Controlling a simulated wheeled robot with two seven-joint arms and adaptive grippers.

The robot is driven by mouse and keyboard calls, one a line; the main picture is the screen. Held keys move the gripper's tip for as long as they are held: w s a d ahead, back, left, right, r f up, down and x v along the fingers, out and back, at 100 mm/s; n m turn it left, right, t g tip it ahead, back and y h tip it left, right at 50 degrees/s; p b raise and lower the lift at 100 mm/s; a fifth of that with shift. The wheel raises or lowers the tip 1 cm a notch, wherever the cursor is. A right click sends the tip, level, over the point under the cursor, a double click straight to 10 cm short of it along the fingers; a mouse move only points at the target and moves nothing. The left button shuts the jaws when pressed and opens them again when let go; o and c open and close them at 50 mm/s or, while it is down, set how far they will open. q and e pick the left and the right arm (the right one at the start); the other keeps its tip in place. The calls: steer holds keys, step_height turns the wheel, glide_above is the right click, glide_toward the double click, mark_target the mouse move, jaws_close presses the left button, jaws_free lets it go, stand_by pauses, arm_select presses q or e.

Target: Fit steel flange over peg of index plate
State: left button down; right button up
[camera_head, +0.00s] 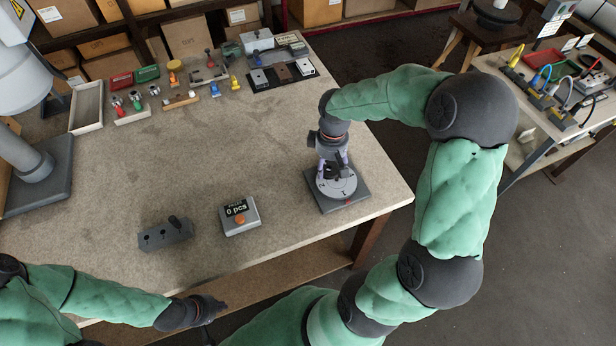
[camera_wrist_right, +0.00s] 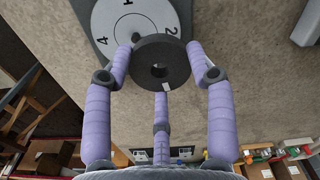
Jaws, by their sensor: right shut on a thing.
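The index plate (camera_head: 337,189) is a pale numbered dial on a dark square base near the table's right edge. Its dial (camera_wrist_right: 112,22) also shows at the top of the right wrist view. My right gripper (camera_head: 333,168) is over the dial. In the right wrist view its purple fingers (camera_wrist_right: 160,75) are shut on the steel flange (camera_wrist_right: 176,70), a dark thick ring with a central hole. The flange covers part of the dial; I cannot tell whether it touches it.
A counter box (camera_head: 240,217) reading "0 pcs" with an orange button and a dark holed block (camera_head: 165,236) with a black knob stand left of the plate. Small parts, a pale tray (camera_head: 87,107) and fixtures line the back. The table's middle is clear.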

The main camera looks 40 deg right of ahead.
mark_target(337, 178)
steer(key=d, duration=0.1)
steer(key=d+m, duration=0.2)
steer(key=shift+s+d+f, duration=0.15)
steer(key=shift+d+f, duration=0.15)
steer(key=shift+f, duration=0.05)
steer(key=shift+f, duration=0.1)
steer(key=shift+f+b, duration=1.6)
steer(key=shift+f, duration=0.8)
steer(key=shift+f+b, duration=0.6)
steer(key=shift+f, duration=0.35)
steer(key=o, duration=1.6)
steer(key=shift+a, duration=0.1)
step_height(337, 178, up, 12)
